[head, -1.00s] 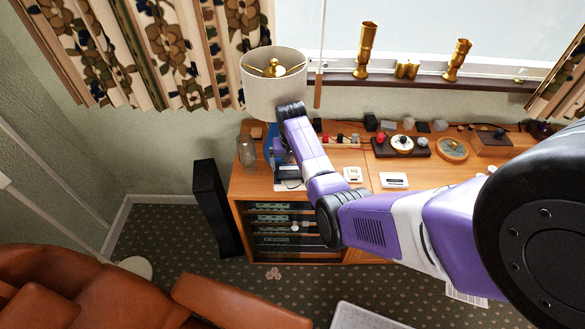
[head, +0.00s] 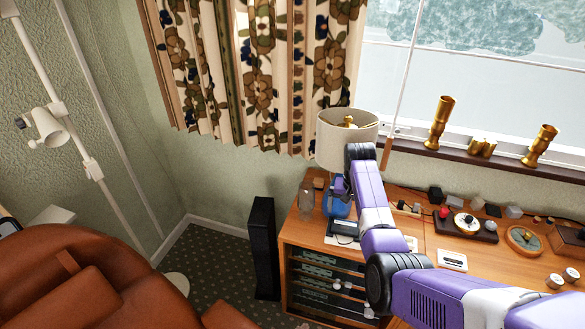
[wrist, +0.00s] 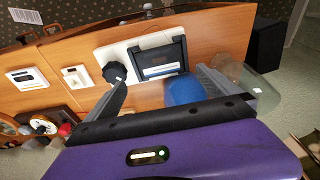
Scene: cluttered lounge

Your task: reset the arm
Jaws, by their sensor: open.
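My gripper (head: 340,190) is at the left end of the wooden cabinet (head: 292,232), just in front of the lamp (head: 333,140). In the wrist view my gripper (wrist: 162,84) has its two fingers spread apart, with nothing held between them. Past the fingers are a blue rounded object (wrist: 184,90) and a black-framed device on a white base (wrist: 158,58). Whether the fingers touch either one I cannot tell. My arm hides part of the cabinet top in the head view.
A clear glass (head: 306,198) stands at the cabinet's left corner. Several small devices, including a dark tray with dials (head: 466,224), fill the right side. A black speaker (head: 263,245) stands on the floor left of the cabinet. An orange leather seat (head: 90,275) is at lower left.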

